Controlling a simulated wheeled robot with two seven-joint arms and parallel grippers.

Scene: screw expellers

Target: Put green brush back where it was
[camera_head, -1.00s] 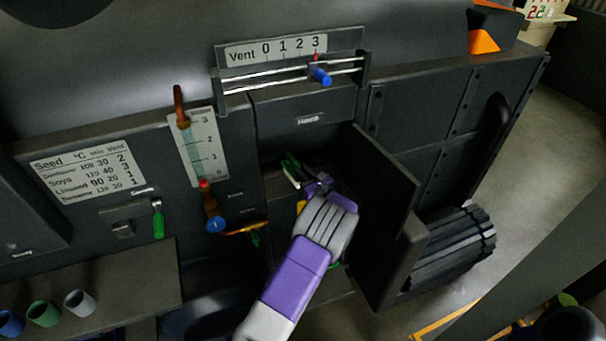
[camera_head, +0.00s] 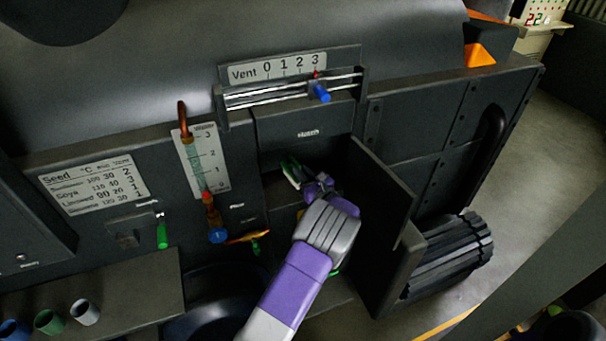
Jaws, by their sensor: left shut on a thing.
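A green and white item, which looks like the green brush (camera_head: 289,170), shows inside the open hatch compartment. My left gripper (camera_head: 309,184) reaches into that opening from below and is shut on it. The purple fingers and grey wrist cover part of it, so its full shape and the exact grip are hard to see. The hatch door (camera_head: 384,200) stands open to the right of my gripper. My right gripper is not in view.
A vent slider with a blue knob (camera_head: 320,92) is above the hatch. A water gauge (camera_head: 204,160) and a green handle (camera_head: 162,236) are at left. Several cups, one grey (camera_head: 85,312), stand on the lower left ledge. A ribbed dark roller (camera_head: 450,255) lies right of the door.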

